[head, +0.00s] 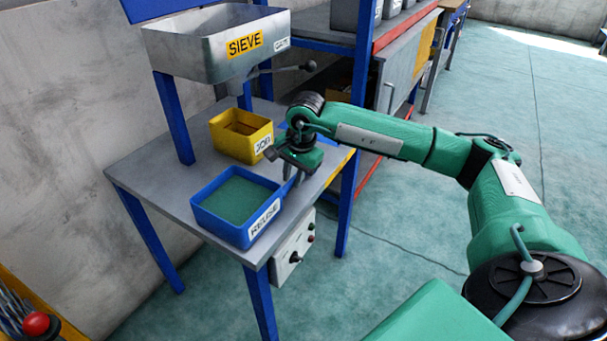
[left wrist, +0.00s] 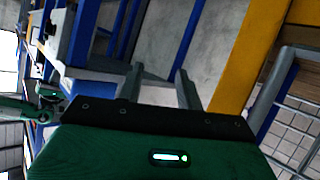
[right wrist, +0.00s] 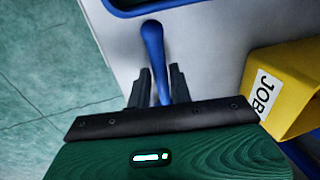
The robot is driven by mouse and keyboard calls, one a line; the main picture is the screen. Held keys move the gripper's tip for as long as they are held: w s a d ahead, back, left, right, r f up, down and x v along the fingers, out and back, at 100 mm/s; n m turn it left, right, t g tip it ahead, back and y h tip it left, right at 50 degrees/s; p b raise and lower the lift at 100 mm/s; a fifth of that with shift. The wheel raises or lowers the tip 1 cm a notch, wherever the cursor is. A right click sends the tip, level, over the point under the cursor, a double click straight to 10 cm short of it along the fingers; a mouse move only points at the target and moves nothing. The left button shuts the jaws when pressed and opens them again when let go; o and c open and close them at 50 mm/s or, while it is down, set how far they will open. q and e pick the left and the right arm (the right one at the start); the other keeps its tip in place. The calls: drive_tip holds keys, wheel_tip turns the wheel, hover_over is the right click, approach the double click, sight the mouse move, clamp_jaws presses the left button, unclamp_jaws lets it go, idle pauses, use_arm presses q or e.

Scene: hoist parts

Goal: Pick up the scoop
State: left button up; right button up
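The scoop shows in the right wrist view as a blue handle (right wrist: 152,45) with a rounded end, over the grey table top. The rest of the scoop is hidden behind my gripper body. In the head view my right gripper (head: 293,178) points down at the table's right edge, between the blue and yellow bins. My left gripper (left wrist: 160,72) is open and empty, away from the table.
A blue REUSE bin (head: 202,207) with green contents and a yellow JOB bin (head: 226,145) stand on the grey table (head: 155,172). A metal sieve hopper (head: 195,50) with a lever hangs above. A control box (head: 291,251) is on the table's side.

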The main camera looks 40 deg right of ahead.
sight(292, 181)
drive_tip(key=shift+w+f, duration=0.1)
drive_tip(key=shift+f, duration=0.45)
use_arm(q)
drive_tip(key=shift+d, duration=0.15)
use_arm(e)
clamp_jaws()
drive_tip(key=shift+r, duration=0.1)
